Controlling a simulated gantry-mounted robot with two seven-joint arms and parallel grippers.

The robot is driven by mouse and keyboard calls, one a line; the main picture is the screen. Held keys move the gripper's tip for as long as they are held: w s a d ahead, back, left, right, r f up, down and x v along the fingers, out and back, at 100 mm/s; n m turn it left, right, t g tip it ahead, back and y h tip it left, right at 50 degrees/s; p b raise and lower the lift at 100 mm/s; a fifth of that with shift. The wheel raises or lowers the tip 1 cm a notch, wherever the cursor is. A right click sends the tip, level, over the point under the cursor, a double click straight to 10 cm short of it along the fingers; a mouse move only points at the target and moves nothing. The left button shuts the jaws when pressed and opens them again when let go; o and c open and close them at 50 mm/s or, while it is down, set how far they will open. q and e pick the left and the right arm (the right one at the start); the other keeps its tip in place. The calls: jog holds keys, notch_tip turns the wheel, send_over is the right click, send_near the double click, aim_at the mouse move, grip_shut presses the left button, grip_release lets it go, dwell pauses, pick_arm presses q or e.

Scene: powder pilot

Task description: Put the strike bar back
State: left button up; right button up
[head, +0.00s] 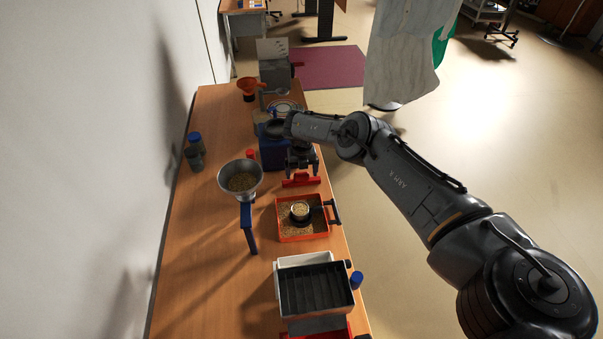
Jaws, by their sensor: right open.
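My right gripper (303,168) is open and points down over the right side of the wooden bench. A red bar-like piece (301,181) lies just below its fingertips, at the far edge of the orange tray; I cannot tell if they touch. I cannot tell for sure whether this piece is the strike bar. The orange tray (281,232) holds tan powder and a small round cup (299,210) filled with powder. A dark bar-shaped part (334,211) is at the tray's right side. My left gripper is not in view.
A metal funnel (240,180) with powder stands on a blue stand (248,228) to the left. A white box with dark slats (315,285) is nearer. A blue device (271,152) is behind the gripper. The front-left bench is clear.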

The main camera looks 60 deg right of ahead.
aim_at(302, 174)
notch_tip(302, 174, up, 11)
jog(key=p, duration=0.2)
jog(key=shift+f+p, duration=0.2)
jog(key=shift+p, duration=0.15)
jog(key=shift+s+a, duration=0.1)
